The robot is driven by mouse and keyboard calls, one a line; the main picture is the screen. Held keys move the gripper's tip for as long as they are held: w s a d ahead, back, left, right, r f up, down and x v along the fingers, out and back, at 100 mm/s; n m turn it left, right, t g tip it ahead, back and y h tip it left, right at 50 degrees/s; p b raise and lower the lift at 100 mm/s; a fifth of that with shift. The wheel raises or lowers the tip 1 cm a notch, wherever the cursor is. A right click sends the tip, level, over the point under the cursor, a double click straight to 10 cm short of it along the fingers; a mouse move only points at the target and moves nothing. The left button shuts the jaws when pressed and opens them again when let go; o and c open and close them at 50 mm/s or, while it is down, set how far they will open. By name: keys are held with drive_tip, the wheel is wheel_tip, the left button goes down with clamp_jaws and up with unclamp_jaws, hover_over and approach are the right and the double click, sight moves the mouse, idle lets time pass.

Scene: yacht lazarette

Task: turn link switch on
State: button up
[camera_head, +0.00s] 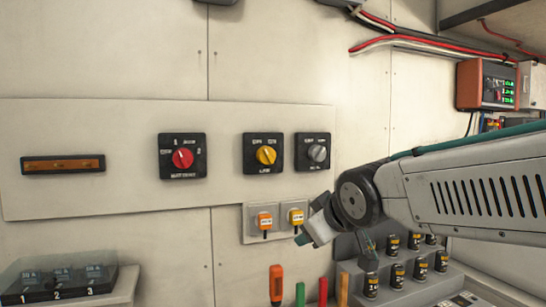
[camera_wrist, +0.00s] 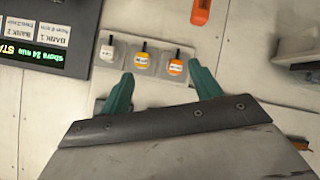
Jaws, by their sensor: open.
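A pale wall panel holds three rotary switches in the head view. One has a red knob (camera_head: 183,158), one a yellow knob (camera_head: 266,155) and one a grey knob (camera_head: 318,153). Their labels are too small to read surely, so I cannot tell for certain which is the link switch or how it is set. My gripper (camera_head: 318,226) is below and apart from the grey-knob switch, in front of the lower wall. In the wrist view my gripper (camera_wrist: 160,70) has its two teal fingers spread apart with nothing between them. No rotary knob shows there.
Below the panel are an orange-tagged unit (camera_head: 264,221) and a yellow-tagged unit (camera_head: 296,216); a white-tagged one (camera_wrist: 108,53) shows in the wrist view. Tool handles (camera_head: 276,285) and several dark cans (camera_head: 371,284) stand lower. A red-orange display box (camera_head: 487,84) is at upper right.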

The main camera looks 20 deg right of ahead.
sight(269, 156)
drive_tip(key=w+a+r+n+t+y, duration=0.3)
drive_tip(key=w+r+n+t, duration=0.35)
drive_tip(key=r, duration=0.65)
drive_tip(key=shift+m, duration=0.75)
drive_tip(key=w, duration=0.6)
drive_tip(key=w+a, duration=0.1)
drive_tip(key=w, duration=0.2)
drive_tip(key=shift+w, duration=0.45)
drive_tip(key=c, duration=1)
